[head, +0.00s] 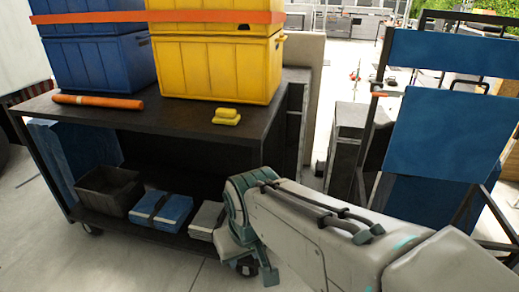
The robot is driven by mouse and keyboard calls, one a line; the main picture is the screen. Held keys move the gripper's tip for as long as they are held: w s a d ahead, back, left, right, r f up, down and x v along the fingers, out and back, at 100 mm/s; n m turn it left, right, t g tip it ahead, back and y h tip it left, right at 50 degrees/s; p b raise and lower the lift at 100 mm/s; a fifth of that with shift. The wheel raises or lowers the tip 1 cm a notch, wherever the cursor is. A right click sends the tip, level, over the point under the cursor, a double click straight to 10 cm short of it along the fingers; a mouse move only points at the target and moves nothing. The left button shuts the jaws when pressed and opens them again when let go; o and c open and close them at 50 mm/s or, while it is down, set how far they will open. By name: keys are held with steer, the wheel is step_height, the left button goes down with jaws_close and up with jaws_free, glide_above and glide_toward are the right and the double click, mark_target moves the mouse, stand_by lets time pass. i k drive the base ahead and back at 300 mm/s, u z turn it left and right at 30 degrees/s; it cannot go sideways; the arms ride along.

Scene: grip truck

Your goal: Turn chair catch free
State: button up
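A folding chair with blue panels (440,130) and a dark frame stands at the right. A small orange-red bar with a pale end (386,94) sits at the chair's left upright; it may be the catch, but it is too small to tell how it is set. My grey arm reaches in from the lower right, in front of the chair's lower part. My gripper (258,270) seems to be at the arm's far end, low beside the cart and well away from the orange-red bar. Its fingers are not clear, and I see nothing held.
A dark two-level cart (190,125) fills the left. It carries blue (100,62) and yellow (215,65) crates, an orange tube (98,101) and yellow blocks (227,116). A dark case (345,135) stands between cart and chair.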

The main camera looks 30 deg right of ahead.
mark_target(378, 92)
steer(key=z, duration=1.65)
steer(key=k, duration=0.65)
steer(key=u, duration=0.45)
steer(key=i, duration=1.55)
steer(key=z, duration=0.75)
